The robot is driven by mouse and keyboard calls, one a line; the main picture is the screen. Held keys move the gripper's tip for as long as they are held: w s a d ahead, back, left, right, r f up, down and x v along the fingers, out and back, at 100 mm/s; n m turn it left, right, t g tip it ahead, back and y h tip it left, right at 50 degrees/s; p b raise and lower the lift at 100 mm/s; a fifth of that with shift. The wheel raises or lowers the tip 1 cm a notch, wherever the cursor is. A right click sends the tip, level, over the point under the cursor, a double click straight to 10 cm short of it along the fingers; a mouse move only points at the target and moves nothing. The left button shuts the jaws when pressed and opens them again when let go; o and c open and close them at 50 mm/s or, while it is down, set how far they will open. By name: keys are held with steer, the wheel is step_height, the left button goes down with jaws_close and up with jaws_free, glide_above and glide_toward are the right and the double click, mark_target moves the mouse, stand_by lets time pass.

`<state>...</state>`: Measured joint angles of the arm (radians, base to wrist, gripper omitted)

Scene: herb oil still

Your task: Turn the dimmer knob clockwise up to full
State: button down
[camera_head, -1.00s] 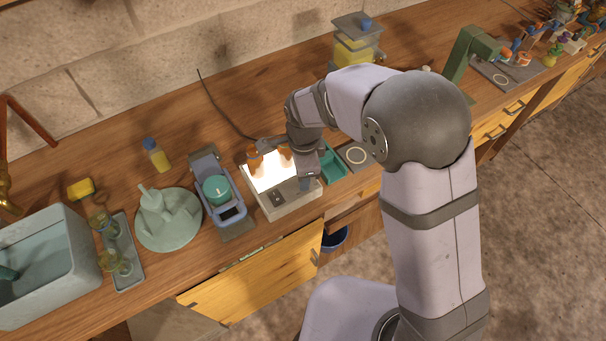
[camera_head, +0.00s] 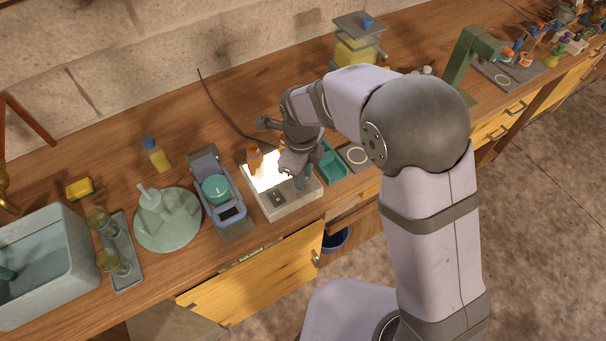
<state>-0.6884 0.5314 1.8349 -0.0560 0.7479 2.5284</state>
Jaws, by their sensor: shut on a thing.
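The light box (camera_head: 283,212) is a pale, low box on the bench with a brightly lit top panel (camera_head: 268,172). A small dark switch plate (camera_head: 278,198) sits on its front strip. My gripper (camera_head: 298,180) points down at the right end of that strip. It is shut, apparently on the dimmer knob, which the fingers and wrist hide. I cannot read the knob's angle.
An amber bottle (camera_head: 254,157) stands on the lit panel's left. A blue-grey device with a teal top (camera_head: 216,189) is close on the left. A green tray (camera_head: 333,166) is close on the right, and a cable (camera_head: 222,112) runs behind.

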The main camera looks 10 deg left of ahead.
stand_by(0.4)
steer(key=c, duration=1.5)
jaws_free()
steer(key=shift+c, duration=0.2)
steer(key=shift+s+r+b, duration=0.15)
steer(key=shift+r+b, duration=0.9)
steer(key=shift+r, duration=2.65)
